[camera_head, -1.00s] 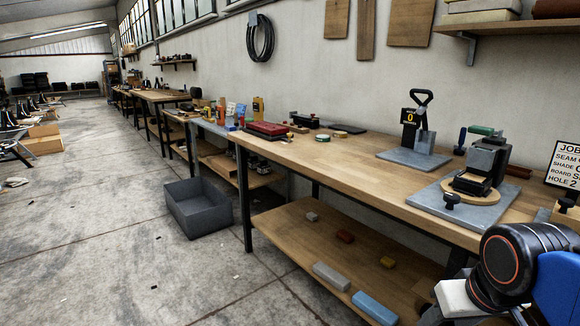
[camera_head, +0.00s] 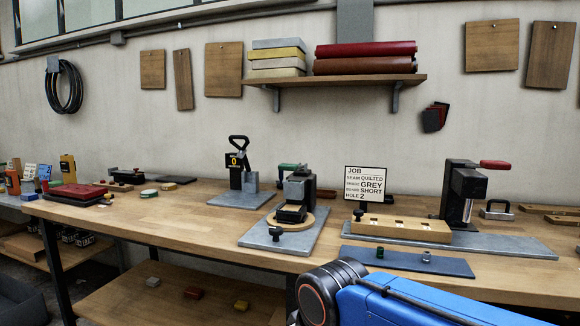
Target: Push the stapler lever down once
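A grey bench device with an upright black looped lever (camera_head: 239,144) stands on a flat grey plate (camera_head: 243,200) at the left-middle of the workbench. It looks like the stapler, though no readable label names it. A black sign (camera_head: 234,162) on it shows a yellow 0. Its lever is raised. My gripper is not in view; only my blue arm link and dark joint show at the bottom right, in front of the bench and apart from the device.
Right of it are a clamp-like device with a green handle (camera_head: 290,166), a job card (camera_head: 367,184), a wooden block with holes (camera_head: 403,228) and a red-handled press (camera_head: 463,193). A shelf (camera_head: 338,79) holds stacked pads and rolls above. Bare benchtop (camera_head: 165,215) lies left.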

